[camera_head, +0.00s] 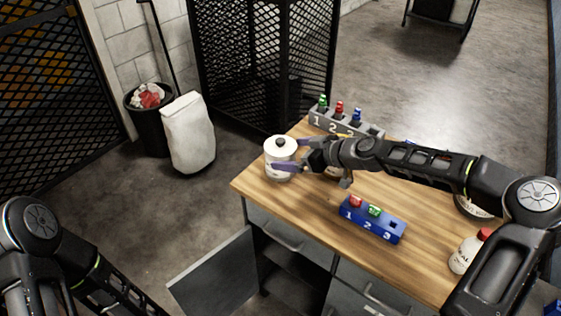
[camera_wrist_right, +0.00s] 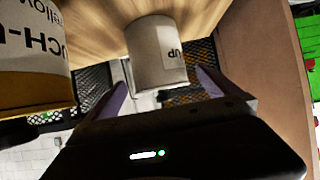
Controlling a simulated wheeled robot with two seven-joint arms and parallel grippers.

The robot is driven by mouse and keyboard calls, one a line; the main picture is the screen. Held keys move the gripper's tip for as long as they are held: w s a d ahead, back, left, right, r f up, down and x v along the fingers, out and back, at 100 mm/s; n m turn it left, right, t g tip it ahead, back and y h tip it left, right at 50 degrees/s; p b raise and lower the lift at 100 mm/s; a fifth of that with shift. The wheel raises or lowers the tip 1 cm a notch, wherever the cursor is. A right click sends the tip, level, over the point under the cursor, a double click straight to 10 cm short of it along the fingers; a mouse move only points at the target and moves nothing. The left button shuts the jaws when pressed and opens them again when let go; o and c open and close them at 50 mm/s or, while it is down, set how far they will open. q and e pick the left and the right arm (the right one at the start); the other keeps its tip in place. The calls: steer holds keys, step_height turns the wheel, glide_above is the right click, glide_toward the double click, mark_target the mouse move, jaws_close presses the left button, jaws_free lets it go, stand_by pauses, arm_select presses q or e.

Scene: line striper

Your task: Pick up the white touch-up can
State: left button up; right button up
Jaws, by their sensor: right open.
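A yellow-labelled can (camera_wrist_right: 32,50) is close beside the right gripper, mostly hidden in the head view. A grey numbered rack (camera_head: 335,122) stands behind, a blue numbered block (camera_head: 371,221) in front. A white bottle with red cap (camera_head: 466,254) stands at right. A cabinet door (camera_head: 215,275) hangs open below.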

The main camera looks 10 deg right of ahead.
steer(key=p+x, duration=0.2)
steer(key=x, duration=0.2)
steer(key=shift+w+a, duration=0.1)
steer(key=shift+w+a+f, duration=0.2)
steer(key=shift+w+f, duration=0.15)
steer(key=shift+c, duration=0.2)
steer(key=c, duration=1.5)
steer(key=shift+r, duration=0.1)
step_height(320, 180, up, 9)
steer(key=shift+f+b, duration=0.1)
steer(key=shift+b, duration=1.05)
steer(key=shift+r, duration=0.55)
